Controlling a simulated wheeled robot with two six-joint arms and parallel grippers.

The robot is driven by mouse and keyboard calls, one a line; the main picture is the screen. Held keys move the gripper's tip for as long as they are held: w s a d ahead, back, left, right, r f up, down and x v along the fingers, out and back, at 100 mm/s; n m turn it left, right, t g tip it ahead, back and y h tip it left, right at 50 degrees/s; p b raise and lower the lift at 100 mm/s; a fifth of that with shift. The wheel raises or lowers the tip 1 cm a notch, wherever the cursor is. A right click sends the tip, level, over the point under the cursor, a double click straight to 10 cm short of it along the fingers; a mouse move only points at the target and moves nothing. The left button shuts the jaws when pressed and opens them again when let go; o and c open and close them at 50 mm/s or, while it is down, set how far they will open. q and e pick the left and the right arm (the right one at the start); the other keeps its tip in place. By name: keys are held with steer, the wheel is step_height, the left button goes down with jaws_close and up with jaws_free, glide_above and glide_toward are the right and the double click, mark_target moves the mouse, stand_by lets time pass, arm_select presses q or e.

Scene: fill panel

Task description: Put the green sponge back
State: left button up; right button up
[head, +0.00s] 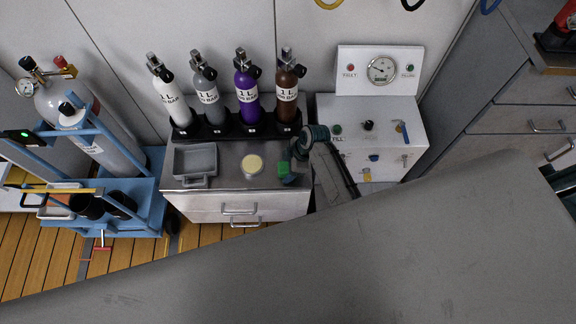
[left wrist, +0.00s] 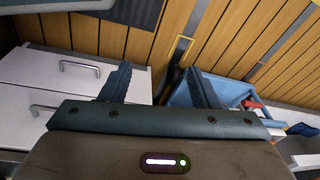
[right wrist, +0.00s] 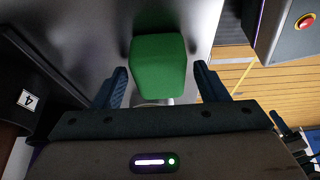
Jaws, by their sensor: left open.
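The green sponge (head: 283,169) sits at the right end of the metal cabinet top (head: 225,182). In the right wrist view the sponge (right wrist: 158,62) shows as a green block between the two fingers. My right gripper (right wrist: 162,82) is open, with a visible gap on each side of the sponge. In the head view the right gripper (head: 296,152) is right beside the sponge and partly overlaps it. My left gripper (left wrist: 160,82) is open and empty in the left wrist view, above the floor near drawers; it is not in the head view.
A grey tray (head: 195,146) and a round pale yellow item (head: 252,164) share the cabinet top. Several bottles stand in a black rack (head: 226,130) behind. A white gauge panel (head: 378,112) is at right, a blue cylinder cart (head: 145,190) at left. A large grey surface (head: 380,260) fills the foreground.

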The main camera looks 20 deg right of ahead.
steer(key=shift+r, duration=0.15)
arm_select(q)
steer(key=f, duration=0.1)
steer(key=s+f+p, duration=0.1)
steer(key=s+f, duration=0.1)
steer(key=f, duration=0.1)
steer(key=shift+a, duration=0.1)
arm_select(e)
steer(key=v, duration=1.2)
arm_select(q)
steer(key=shift+w, duration=0.1)
arm_select(e)
steer(key=shift+s, duration=0.1)
arm_select(q)
steer(key=shift+r, duration=0.1)
arm_select(e)
steer(key=s+d+f+m+h, duration=0.1)
steer(key=s+d+f+m, duration=0.2)
steer(key=s+f, duration=0.3)
steer(key=s+d+f+m+h, duration=0.2)
steer(key=s+f+m, duration=0.4)
steer(key=s, duration=0.4)
steer(key=s+d+f+m+h, duration=0.2)
steer(key=s+d+f+m, duration=0.3)
steer(key=s+f, duration=0.3)
steer(key=shift+t, duration=0.3)
